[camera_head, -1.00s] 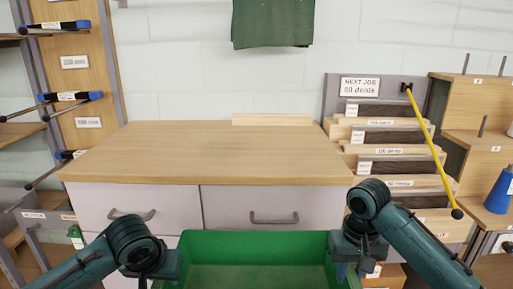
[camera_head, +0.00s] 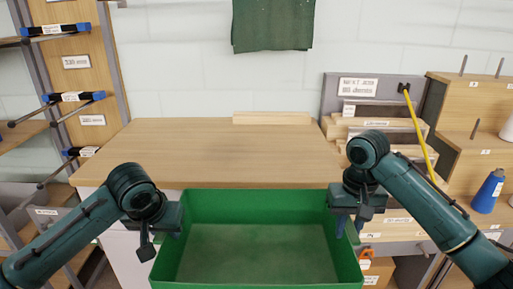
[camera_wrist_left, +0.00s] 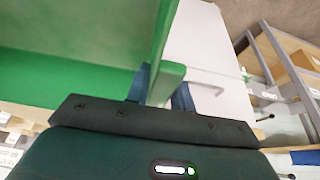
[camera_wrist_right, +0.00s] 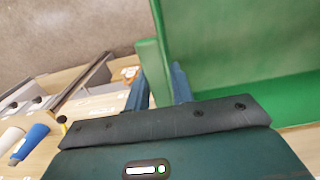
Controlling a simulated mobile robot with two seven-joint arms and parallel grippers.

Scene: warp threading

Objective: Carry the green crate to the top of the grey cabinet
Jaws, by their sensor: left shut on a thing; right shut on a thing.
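The green crate (camera_head: 258,208) hangs between my two grippers in the head view, upright and looking empty. Its far wall overlaps the near edge of the wooden top of the grey cabinet (camera_head: 235,150) in the picture. My left gripper (camera_head: 172,228) is shut on the crate's left wall, which shows between the fingers in the left wrist view (camera_wrist_left: 160,85). My right gripper (camera_head: 347,222) is shut on the right wall, seen between the fingers in the right wrist view (camera_wrist_right: 158,85). The crate hides most of the cabinet's front.
The cabinet top is clear except for a thin wooden strip (camera_head: 272,118) at its back edge. Stepped wooden racks (camera_head: 375,135) with a yellow rod stand close on the right. A shelf rack (camera_head: 70,90) stands at left.

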